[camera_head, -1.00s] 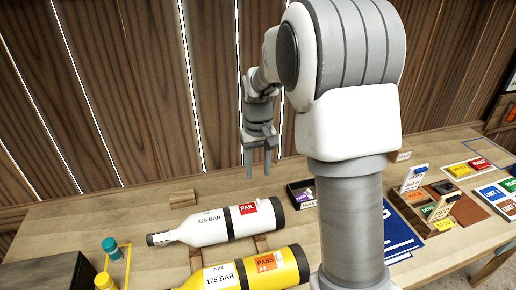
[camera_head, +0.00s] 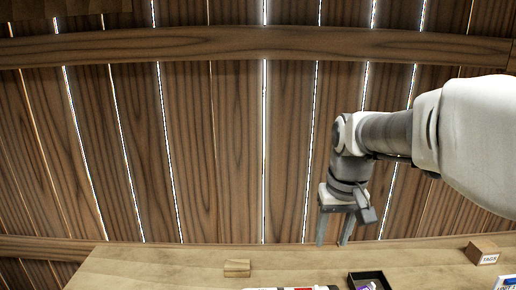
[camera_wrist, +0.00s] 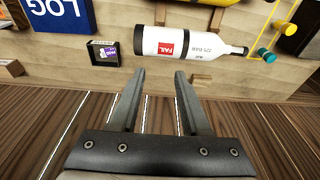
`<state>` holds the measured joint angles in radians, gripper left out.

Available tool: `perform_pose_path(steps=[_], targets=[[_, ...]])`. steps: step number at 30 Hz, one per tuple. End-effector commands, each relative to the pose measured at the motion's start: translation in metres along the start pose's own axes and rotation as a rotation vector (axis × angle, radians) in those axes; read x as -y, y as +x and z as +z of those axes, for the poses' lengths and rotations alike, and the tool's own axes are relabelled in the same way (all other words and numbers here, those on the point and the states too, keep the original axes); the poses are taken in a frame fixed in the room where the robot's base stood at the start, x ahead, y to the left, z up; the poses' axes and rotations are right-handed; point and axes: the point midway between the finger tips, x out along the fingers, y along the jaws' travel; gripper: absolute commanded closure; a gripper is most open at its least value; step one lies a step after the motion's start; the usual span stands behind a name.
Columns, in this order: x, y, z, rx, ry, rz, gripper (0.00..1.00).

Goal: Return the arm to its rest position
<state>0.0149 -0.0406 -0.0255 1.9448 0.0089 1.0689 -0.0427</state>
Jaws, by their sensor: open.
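My gripper (camera_head: 334,229) hangs fingers down in the head view, in front of the wood-panelled wall and above the back edge of the table (camera_head: 190,262). Its two fingers are apart with nothing between them. The wrist view also shows my gripper (camera_wrist: 156,74) open and empty. My arm reaches in from the right side of the head view, raised and bent down at the wrist. In the wrist view, the white cylinder (camera_wrist: 205,44) with a red FAIL tag (camera_wrist: 167,48) lies on the table beyond the fingertips, clear of them.
A small black tray (camera_head: 384,274) with a purple-and-white item stands at the back of the table. A small wooden block (camera_head: 237,268) is left of it, and a TAGS box (camera_head: 482,252) is right. A blue LOG sheet (camera_wrist: 60,15) and teal knob (camera_wrist: 268,57) show in the wrist view.

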Motion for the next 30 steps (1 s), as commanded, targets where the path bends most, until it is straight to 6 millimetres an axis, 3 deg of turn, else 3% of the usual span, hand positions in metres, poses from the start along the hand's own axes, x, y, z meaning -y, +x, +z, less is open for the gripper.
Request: perform_pose_path(steps=[9,21,30], targets=[[0.007,-0.030,0.062,-0.123,-0.001,0.000,0.53],[0.013,-0.035,0.135,-0.270,-0.003,0.001,0.53],[0.014,-0.029,0.160,-0.322,-0.002,0.002,0.53]])
